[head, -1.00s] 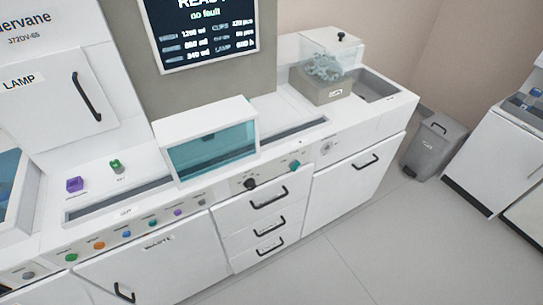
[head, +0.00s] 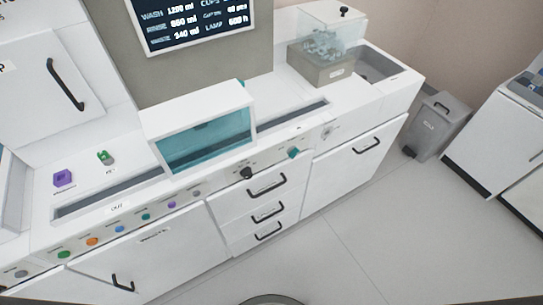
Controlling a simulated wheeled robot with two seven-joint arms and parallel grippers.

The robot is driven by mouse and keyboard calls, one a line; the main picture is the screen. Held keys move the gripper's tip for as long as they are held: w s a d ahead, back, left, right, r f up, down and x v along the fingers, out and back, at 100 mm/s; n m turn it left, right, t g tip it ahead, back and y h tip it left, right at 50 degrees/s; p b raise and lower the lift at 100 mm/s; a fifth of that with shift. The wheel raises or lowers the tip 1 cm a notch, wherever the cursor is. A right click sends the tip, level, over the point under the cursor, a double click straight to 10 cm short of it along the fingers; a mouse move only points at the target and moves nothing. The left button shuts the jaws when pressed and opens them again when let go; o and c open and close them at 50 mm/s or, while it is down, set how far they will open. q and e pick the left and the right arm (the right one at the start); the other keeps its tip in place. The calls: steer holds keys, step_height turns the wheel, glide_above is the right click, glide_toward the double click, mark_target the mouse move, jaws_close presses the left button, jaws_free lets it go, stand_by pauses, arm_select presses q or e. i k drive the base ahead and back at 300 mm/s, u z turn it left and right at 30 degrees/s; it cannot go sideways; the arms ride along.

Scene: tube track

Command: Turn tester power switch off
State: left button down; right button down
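The tester is a long white machine with a screen (head: 195,20) that is lit and lists wash, rinse, waste and lamp values. Its front edge carries a black knob (head: 247,173), a teal knob (head: 294,153) and a grey round fitting (head: 327,132). A row of small coloured buttons (head: 92,241) runs along the left front. The labels by these controls are too small to read, so I cannot tell which one is the power switch or how it is set. Neither gripper is in view.
A teal-windowed cover (head: 205,135) stands on the deck. A clear bin of cups (head: 325,50) is at the back right. Drawers (head: 267,212) and handled doors form the front. A grey waste bin (head: 434,125) stands right, near another white unit (head: 500,140). The floor in front is clear.

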mark_target(293, 151)
steer(key=u, duration=2.55)
steer(key=k, duration=1.8)
steer(key=z, duration=2.8)
